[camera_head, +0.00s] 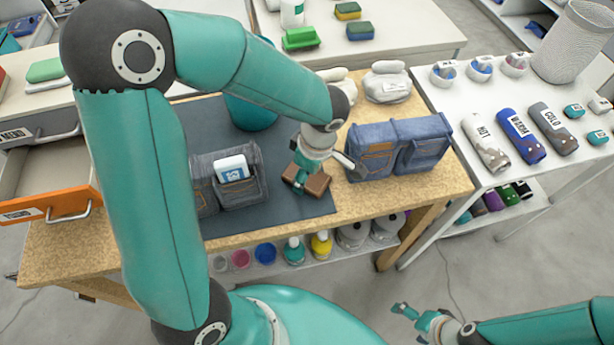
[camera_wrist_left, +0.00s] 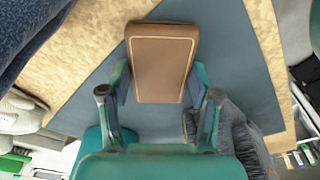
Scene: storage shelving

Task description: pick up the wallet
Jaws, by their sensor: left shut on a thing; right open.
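The brown wallet (camera_head: 318,184) shows at the right part of the dark mat, between two denim pieces. My left gripper (camera_head: 303,176) reaches down over it and is shut on it. In the left wrist view the wallet (camera_wrist_left: 162,62), with pale edge stitching, sits between the two fingers of my left gripper (camera_wrist_left: 160,88). I cannot tell whether the wallet touches the mat or is just above it. My right gripper (camera_head: 413,314) is open and empty, low over the floor in front of the table.
A denim pouch (camera_head: 240,192) holding a white card-like item stands left of the wallet. Folded denim (camera_head: 424,146) stands close on its right. An open drawer (camera_head: 45,195) is at far left. A white table (camera_head: 455,105) with bottles is at right.

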